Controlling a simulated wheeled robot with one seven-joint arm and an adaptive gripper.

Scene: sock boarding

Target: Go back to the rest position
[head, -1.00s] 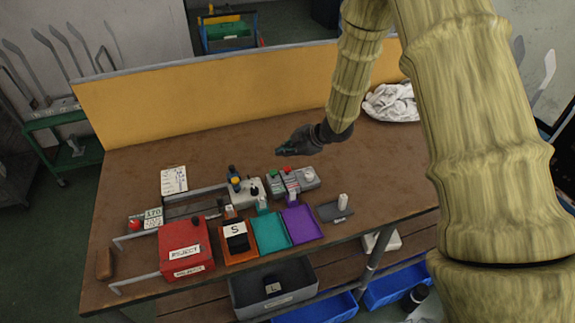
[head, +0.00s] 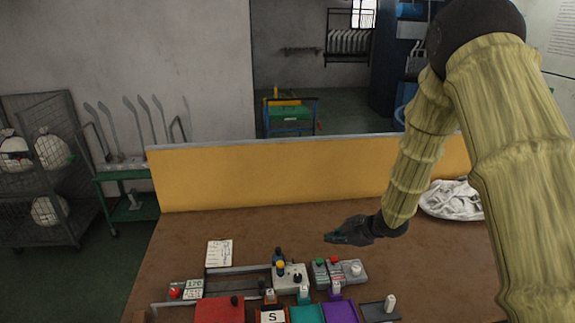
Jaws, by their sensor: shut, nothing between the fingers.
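My gripper (head: 338,236) hangs over the brown table in the head view, pointing left, at the end of my arm in its yellowish ribbed sleeve. It is shut with nothing in it. It is apart from the objects on the table and shows a little above and behind the grey button boxes.
The table (head: 200,230) holds a red box (head: 219,312), orange, teal and purple trays, a grey button box (head: 350,270), a control box (head: 290,276) and a white card (head: 219,253). A yellow panel (head: 270,175) stands behind. White cloth (head: 452,200) lies right. The table's middle back is clear.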

